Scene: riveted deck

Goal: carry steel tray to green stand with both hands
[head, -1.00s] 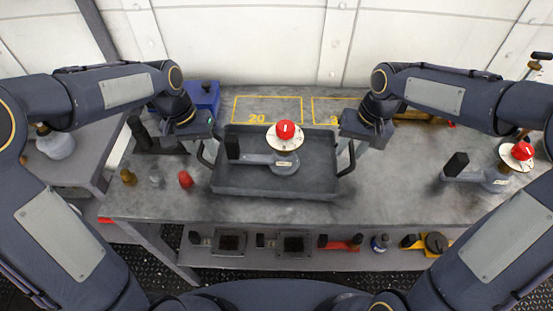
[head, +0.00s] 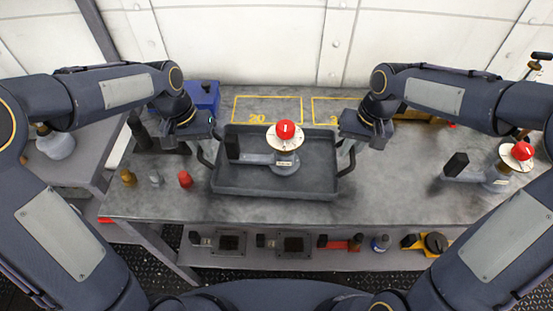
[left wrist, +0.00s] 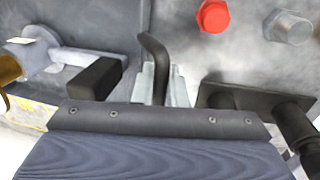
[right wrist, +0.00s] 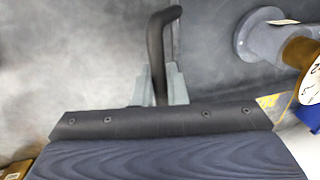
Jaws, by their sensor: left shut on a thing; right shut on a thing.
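The steel tray (head: 240,189) is dark grey with a raised rim and a bent black handle at each end. It is on the workbench in the head view; I cannot tell if it is lifted at all. A valve-like part (head: 284,160) with a red knob, white dial and black grip is in it. My left gripper (head: 207,146) is shut on the left handle, which shows between its fingers in the left wrist view (left wrist: 153,50). My right gripper (head: 347,147) is shut on the right handle, also visible in the right wrist view (right wrist: 155,45). I see no green stand.
The workbench (head: 400,200) has free room right of the tray. A similar valve part (head: 495,178) stands at the far right. A red bolt (head: 185,179) and other small fittings are left of the tray, with a blue box (head: 205,96) behind. A lower shelf (head: 340,261) holds several parts.

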